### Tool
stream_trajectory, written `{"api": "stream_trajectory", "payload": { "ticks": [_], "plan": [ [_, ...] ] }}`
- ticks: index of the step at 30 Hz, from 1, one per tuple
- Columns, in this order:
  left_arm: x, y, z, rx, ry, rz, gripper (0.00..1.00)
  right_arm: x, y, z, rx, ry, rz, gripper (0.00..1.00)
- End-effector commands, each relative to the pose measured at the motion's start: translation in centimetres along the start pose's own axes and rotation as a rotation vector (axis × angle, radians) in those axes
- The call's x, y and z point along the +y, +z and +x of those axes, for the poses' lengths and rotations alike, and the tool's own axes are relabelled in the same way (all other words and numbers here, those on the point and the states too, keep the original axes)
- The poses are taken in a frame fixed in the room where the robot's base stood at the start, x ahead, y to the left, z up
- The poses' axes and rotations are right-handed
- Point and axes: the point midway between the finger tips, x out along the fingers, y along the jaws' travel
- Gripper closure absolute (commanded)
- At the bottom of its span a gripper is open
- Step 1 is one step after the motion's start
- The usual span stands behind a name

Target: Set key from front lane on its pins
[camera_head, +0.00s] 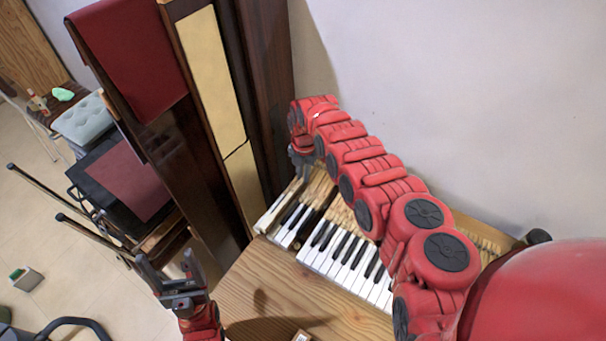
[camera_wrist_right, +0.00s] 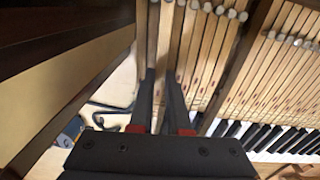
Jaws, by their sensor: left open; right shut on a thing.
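The piano keyboard (camera_head: 345,262) lies open below my right arm, with white and black key fronts and long wooden key sticks behind. A dark gap (camera_head: 308,228) splits the row of keys near its left end. It also shows as a dark slot in the right wrist view (camera_wrist_right: 238,70). My right gripper (camera_wrist_right: 164,78) is over the left end of the keys, shut on a pale wooden key (camera_wrist_right: 164,40). The key's front end is hidden by the gripper. My left gripper (camera_head: 168,268) is open and empty, left of the wooden ledge.
A tall dark wooden panel (camera_head: 185,150) stands left of the keys, close to my right gripper. A wooden ledge (camera_head: 265,290) lies in front of the keyboard. A white wall (camera_head: 450,100) rises behind. A stool (camera_head: 85,120) stands at the far left.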

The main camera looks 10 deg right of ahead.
Motion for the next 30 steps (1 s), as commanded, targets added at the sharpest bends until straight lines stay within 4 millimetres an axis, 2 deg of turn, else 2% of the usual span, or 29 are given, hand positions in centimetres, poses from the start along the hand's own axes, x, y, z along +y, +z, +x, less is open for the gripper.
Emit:
{"api": "stream_trajectory", "payload": {
  "ticks": [30],
  "plan": [
    [0.05, 0.15, -0.93, 0.0, 0.0, 0.0, 0.22, -0.01, -0.07, 0.72, 0.0, 0.0, -0.001, 1.0]
  ]
}}
